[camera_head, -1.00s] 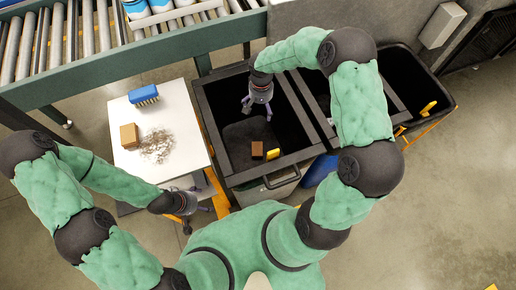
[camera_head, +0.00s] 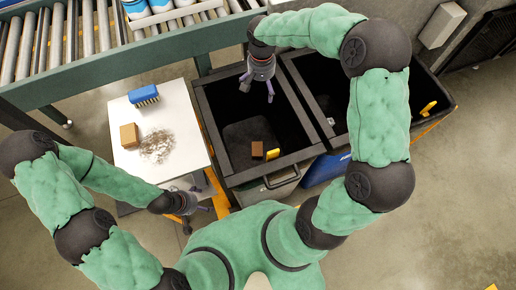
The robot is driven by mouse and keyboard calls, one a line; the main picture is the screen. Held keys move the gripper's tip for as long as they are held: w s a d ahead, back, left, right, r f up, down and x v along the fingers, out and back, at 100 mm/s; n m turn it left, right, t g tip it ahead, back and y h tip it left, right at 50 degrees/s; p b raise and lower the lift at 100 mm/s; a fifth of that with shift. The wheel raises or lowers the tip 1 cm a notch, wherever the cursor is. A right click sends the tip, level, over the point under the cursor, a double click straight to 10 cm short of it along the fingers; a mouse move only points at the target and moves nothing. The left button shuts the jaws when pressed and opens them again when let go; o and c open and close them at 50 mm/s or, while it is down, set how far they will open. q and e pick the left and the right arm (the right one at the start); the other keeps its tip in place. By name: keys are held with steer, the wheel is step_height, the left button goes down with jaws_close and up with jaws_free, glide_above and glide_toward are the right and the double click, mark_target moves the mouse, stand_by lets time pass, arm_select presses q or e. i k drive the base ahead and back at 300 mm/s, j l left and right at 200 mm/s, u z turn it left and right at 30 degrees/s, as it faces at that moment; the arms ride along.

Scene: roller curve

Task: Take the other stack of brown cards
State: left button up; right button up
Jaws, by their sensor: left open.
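One small brown block, which looks like a stack of brown cards (camera_head: 129,135), lies on the white table at the left, beside a heap of grey-brown scraps. Another brown stack (camera_head: 257,150) lies in the dark bin at the centre, next to a yellow piece. My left gripper (camera_head: 199,212) is open and empty, off the table's near right corner and apart from both stacks. My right gripper (camera_head: 259,87) hangs over the far part of the centre bin, fingers spread and empty, well away from the stack inside.
A blue brush (camera_head: 143,95) and scraps (camera_head: 157,146) lie on the white table (camera_head: 181,112). A roller conveyor (camera_head: 100,30) with bottles runs along the back. A second dark bin (camera_head: 428,77) stands right of the centre bin (camera_head: 205,125), behind my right arm.

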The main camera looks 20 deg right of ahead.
mark_target(129, 133)
steer(key=k, duration=1)
